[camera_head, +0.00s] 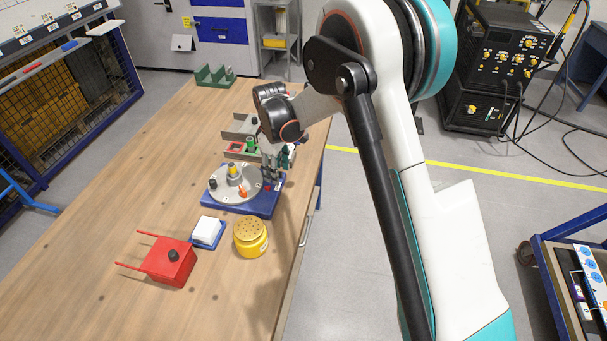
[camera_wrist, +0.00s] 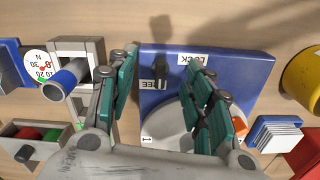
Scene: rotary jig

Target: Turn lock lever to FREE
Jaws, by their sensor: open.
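The rotary jig has a blue base (camera_head: 240,204) and a round grey turntable (camera_head: 222,190); the base also shows in the wrist view (camera_wrist: 240,65). On the base, a dark lock lever (camera_wrist: 160,70) stands between my fingers, close to the white FREE label (camera_wrist: 155,86). The white LOCK label (camera_wrist: 190,60) lies to its right, partly behind my right finger. I cannot tell exactly which label the lever points at. My gripper (camera_wrist: 164,62) is open, with teal pads on either side of the lever and apart from it. In the head view my gripper (camera_head: 276,168) is over the jig's back right part.
A yellow round container (camera_head: 251,238), a blue tray with white cards (camera_head: 207,232) and a red box (camera_head: 172,262) stand in front of the jig. A grey fixture with a blue-ended tube (camera_wrist: 75,75) and a dial (camera_wrist: 40,67) are left in the wrist view. The wooden table's left side is clear.

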